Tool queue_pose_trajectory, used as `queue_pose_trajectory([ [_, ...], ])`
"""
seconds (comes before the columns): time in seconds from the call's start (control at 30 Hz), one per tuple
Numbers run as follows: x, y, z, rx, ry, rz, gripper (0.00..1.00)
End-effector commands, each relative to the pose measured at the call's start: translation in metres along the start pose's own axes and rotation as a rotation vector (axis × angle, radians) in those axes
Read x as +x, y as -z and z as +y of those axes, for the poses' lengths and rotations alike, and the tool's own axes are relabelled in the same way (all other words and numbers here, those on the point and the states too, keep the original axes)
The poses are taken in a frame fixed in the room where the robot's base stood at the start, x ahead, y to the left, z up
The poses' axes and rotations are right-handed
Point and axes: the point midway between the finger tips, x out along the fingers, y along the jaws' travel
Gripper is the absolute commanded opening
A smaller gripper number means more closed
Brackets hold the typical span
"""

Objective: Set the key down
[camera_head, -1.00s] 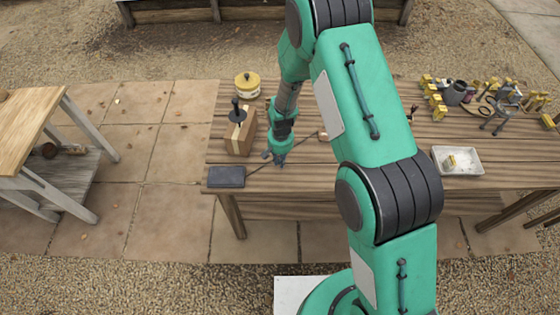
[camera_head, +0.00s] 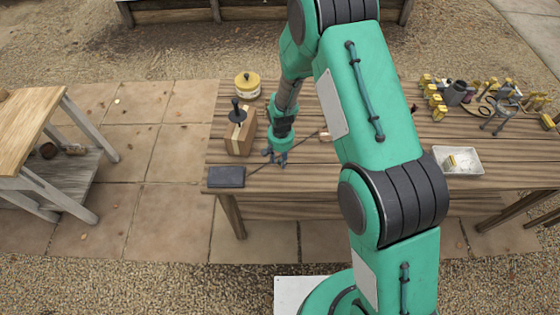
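My gripper (camera_head: 275,158) is low over the near left part of the wooden table (camera_head: 310,178), between a cardboard box and a dark flat pad. Its fingers are small and dark at this distance, and I cannot tell whether they are apart or closed. I cannot make out a key in or near them. A thin dark line runs along the table from beside the pad, behind the gripper, toward a small brown thing (camera_head: 325,136).
The brown box (camera_head: 240,137) with a black-handled thing on it stands just left of my gripper. The dark pad (camera_head: 226,177) lies at the front left corner. A yellow-lidded tin (camera_head: 247,86) is behind. A white tray (camera_head: 470,168) and several yellow-marked items are at right.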

Motion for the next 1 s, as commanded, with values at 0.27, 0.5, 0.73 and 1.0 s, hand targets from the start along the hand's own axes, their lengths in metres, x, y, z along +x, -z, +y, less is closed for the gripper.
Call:
queue_pose_trajectory([
  [0.27, -0.037, 0.001, 0.000, 0.000, 0.001, 0.003, 0.33],
  [0.5, -0.072, 0.001, 0.000, 0.000, 0.001, 0.002, 0.33],
  [0.73, -0.096, 0.000, 0.000, 0.000, 0.000, 0.002, 0.33],
  [1.0, -0.104, 0.000, 0.000, 0.001, 0.000, 0.000, 0.33],
])
